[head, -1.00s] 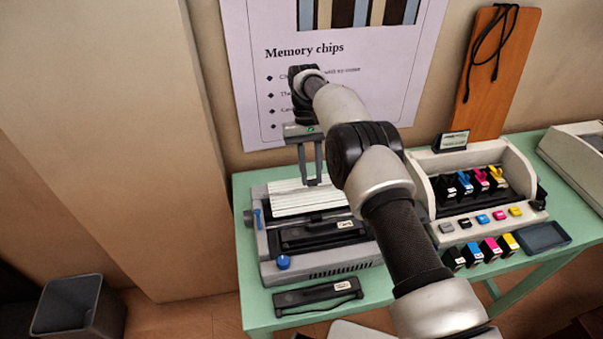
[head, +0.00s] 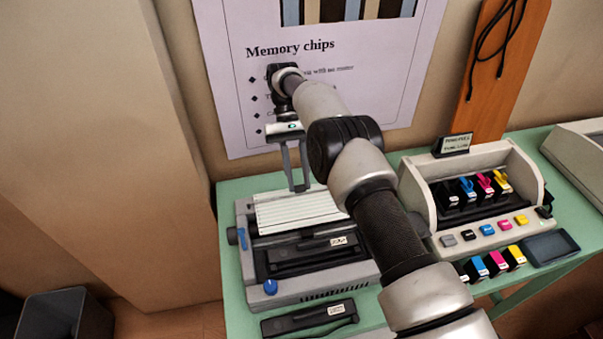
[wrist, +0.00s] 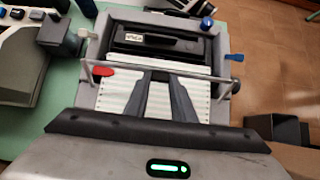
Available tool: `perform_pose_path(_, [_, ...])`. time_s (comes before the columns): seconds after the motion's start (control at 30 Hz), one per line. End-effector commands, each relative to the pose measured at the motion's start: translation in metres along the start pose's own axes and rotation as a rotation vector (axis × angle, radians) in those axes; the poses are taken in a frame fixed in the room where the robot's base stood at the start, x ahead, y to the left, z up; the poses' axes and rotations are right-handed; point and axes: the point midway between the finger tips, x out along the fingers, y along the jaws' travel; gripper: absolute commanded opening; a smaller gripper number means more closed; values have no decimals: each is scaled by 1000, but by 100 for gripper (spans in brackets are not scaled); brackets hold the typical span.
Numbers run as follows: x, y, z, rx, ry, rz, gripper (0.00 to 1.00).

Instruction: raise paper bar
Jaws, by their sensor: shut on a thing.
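The paper bar (wrist: 210,78) is a thin grey rod across the printer, in the wrist view, with an arm at each end and a red tab (wrist: 103,71) near its left end. My gripper (wrist: 162,73) is shut on the bar near its middle, and the fingertips hide part of it. In the head view my gripper (head: 298,188) points down at the back of the striped paper (head: 290,212). The bar itself is too thin to make out there. The grey printer (head: 340,282) stands on the green table, with its black carriage in front of the paper.
A black cartridge (head: 308,318) lies in front of the printer. A beige ink unit (head: 485,160) with colored cartridges stands to the right. A poster (head: 235,90) hangs on the wall close behind my gripper. A dark bin (head: 65,318) stands on the floor at left.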

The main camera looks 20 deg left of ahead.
Motion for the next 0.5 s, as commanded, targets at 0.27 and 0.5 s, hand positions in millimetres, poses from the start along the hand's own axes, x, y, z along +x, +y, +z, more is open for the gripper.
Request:
perform_pose_path(0.27, [1,-1,0,1,-5,1,0])
perform_pose_path(0.5, [1,-1,1,1,-6,1,38])
